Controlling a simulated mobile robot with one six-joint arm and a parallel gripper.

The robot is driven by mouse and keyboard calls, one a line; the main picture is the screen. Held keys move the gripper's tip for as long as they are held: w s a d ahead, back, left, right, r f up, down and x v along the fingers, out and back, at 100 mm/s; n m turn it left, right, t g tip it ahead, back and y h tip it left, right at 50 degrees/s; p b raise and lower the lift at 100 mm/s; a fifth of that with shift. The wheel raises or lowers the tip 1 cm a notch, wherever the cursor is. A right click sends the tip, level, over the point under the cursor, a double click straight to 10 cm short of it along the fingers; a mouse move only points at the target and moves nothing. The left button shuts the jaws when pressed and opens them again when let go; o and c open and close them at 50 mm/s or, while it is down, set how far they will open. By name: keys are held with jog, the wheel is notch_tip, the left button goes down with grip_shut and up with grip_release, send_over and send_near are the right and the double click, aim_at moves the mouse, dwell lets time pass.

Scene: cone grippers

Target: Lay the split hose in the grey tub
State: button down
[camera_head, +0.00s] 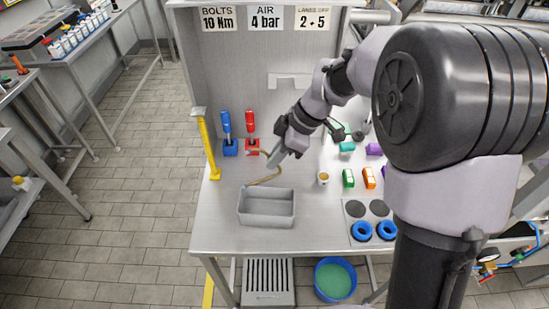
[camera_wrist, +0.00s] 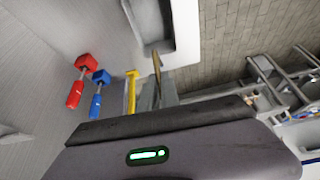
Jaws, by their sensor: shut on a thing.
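The split hose (camera_head: 265,181) is a thin tan, curved strand hanging at my gripper, above the bench and behind the grey tub. In the wrist view a short brown piece of the hose (camera_wrist: 156,62) shows at the fingertips. My gripper (camera_head: 273,158) is shut on the hose; its fingers also show in the wrist view (camera_wrist: 157,94). The grey tub (camera_head: 266,221) is a shallow rectangular box near the bench's front edge, and its visible inside looks empty. Part of it shows at the top of the wrist view (camera_wrist: 160,47).
A blue-handled tool (camera_head: 226,128) and a red-handled tool (camera_head: 250,128) stand in blocks behind the tub. A yellow post (camera_head: 208,148) rises at the bench's left edge. A small cup (camera_head: 323,178) and coloured blocks lie to the right. Bare bench surrounds the tub.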

notch_tip(320, 180, down, 10)
jog(key=b, duration=0.9)
jog(key=shift+r, duration=0.1)
jog(key=c, duration=1)
grip_release()
jog(key=shift+c, duration=0.2)
jog(key=p+v, duration=0.4)
jog(key=v, duration=0.3)
